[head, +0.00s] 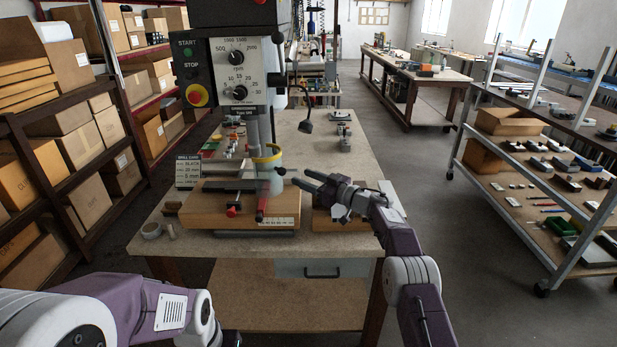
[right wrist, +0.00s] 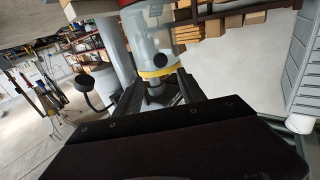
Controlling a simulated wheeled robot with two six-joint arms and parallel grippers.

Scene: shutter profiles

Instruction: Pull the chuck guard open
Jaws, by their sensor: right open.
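The chuck guard (head: 267,163) is a clear, greyish sleeve with a yellow rim, around the chuck of the drill press (head: 240,75). In the right wrist view the guard (right wrist: 152,42) shows its yellow band and a small black knob (right wrist: 165,57) on its side. My right gripper (head: 304,182) is open and empty, just right of the guard and pointing left at it. In the right wrist view its two dark fingers (right wrist: 160,92) point towards the guard's lower end, with a gap between them.
The drill press stands on a workbench (head: 340,250), with a wooden board (head: 205,212) and a red-handled vise under the chuck. A lamp (head: 306,126) stands behind right. Shelves with boxes (head: 90,150) line the left; a parts rack (head: 540,190) stands right.

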